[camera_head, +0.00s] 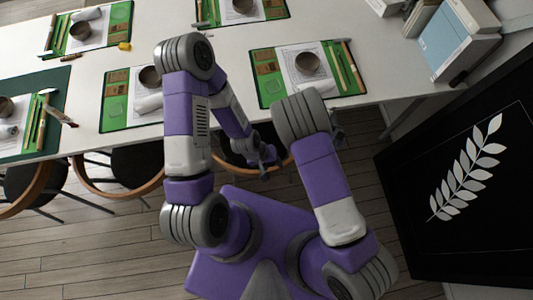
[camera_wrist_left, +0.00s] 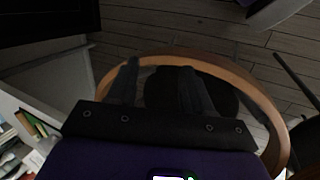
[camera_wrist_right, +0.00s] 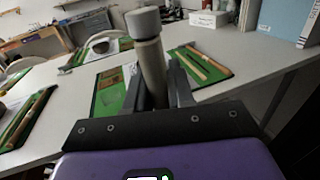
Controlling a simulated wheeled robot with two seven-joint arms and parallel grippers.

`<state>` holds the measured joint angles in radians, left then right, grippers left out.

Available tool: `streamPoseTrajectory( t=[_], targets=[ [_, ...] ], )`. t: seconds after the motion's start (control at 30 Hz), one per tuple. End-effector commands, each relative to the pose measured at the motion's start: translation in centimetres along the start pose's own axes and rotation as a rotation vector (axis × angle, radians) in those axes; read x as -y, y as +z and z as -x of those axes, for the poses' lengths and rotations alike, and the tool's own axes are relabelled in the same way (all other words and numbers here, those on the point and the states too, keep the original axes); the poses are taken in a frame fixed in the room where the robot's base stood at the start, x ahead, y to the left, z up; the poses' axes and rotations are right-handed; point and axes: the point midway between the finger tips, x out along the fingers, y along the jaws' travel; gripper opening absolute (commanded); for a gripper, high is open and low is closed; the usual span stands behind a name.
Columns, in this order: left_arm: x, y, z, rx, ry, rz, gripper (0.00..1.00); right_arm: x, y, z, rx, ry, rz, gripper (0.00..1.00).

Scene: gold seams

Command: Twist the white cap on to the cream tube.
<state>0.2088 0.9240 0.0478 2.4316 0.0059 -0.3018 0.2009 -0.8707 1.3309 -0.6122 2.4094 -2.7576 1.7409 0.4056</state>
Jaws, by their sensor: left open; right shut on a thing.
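The cream tube (camera_wrist_right: 151,68) stands roughly upright between the fingers of my right gripper (camera_wrist_right: 157,85) in the right wrist view, which is shut on it. The white cap (camera_wrist_right: 143,21) sits at the tube's upper end, looking light grey and wider than the tube. I cannot tell whether it is screwed down or only resting there. My left gripper (camera_wrist_left: 160,88) is open and empty in the left wrist view, over a chair. It also shows in the head view (camera_head: 266,158), below the table's front edge. My right gripper is mostly hidden behind my right arm there.
The white table (camera_head: 225,65) holds several green mats (camera_head: 270,92) with bowls, sticks and paper. Chairs with round wooden rims (camera_head: 85,188) stand along its front. Books (camera_head: 455,45) stand at the back right. A black panel with a leaf emblem (camera_head: 465,165) is at the right.

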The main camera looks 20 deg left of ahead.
Motion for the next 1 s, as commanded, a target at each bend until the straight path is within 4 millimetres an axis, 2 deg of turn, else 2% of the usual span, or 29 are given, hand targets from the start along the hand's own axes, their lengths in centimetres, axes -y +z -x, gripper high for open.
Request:
streamPoseTrajectory(
  t=[0.1,0.2,0.63,0.77,0.93,0.97,1.0],
  targets=[
    [1.4,2.0,-0.3,0.031,-0.019,-0.096,0.5,0.0,0.0,0.0,0.001,0.0,0.0,0.0],
    [2.0,2.8,-0.4,0.042,-0.025,-0.142,0.5,0.0,0.0,0.0,0.001,0.0,0.0,0.0],
    [2.2,3.0,-0.5,0.046,-0.027,-0.162,0.5,0.4,0.1,0.0,0.002,-0.019,0.002,0.0],
    [2.2,3.0,-0.5,0.046,-0.027,-0.162,0.5,2.9,0.6,0.1,0.005,-0.147,0.016,0.0],
    [2.2,3.0,-0.5,0.046,-0.027,-0.162,0.5,8.1,1.5,1.6,0.007,-0.423,0.021,0.0],
    [2.1,3.0,-0.5,0.046,-0.027,-0.162,0.49,8.9,1.6,2.0,0.006,-0.468,0.02,0.0],
    [2.1,3.0,-0.5,0.046,-0.027,-0.162,0.43,9.9,1.7,2.5,0.005,-0.523,0.017,0.0]
  ],
)
